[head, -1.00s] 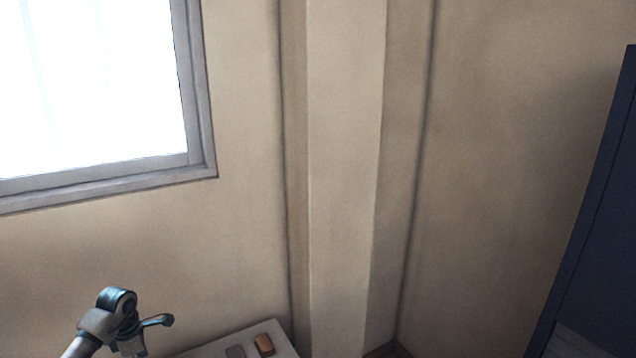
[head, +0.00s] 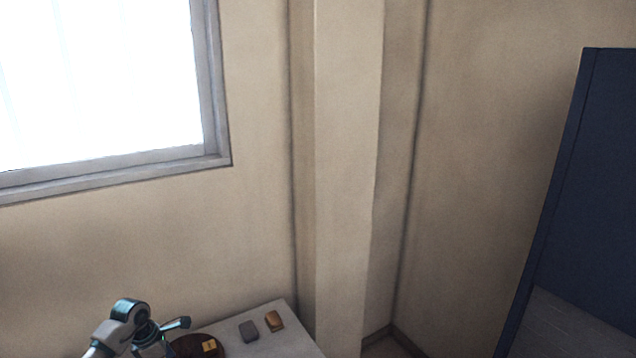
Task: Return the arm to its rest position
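My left gripper (head: 168,340) shows in the head view at the lower left, beside and partly in front of a dark brown round thing. One finger is spread out to the right, apart from the gripper's lower part, which the picture's bottom edge cuts off. I see nothing held in it. My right arm and gripper are not in view.
A pale table (head: 285,342) reaches in from below. On it are the brown round thing (head: 184,345) with a small yellow block (head: 209,346), a grey block (head: 248,331) and an orange-brown block (head: 274,321). A dark blue panel (head: 590,190) stands right.

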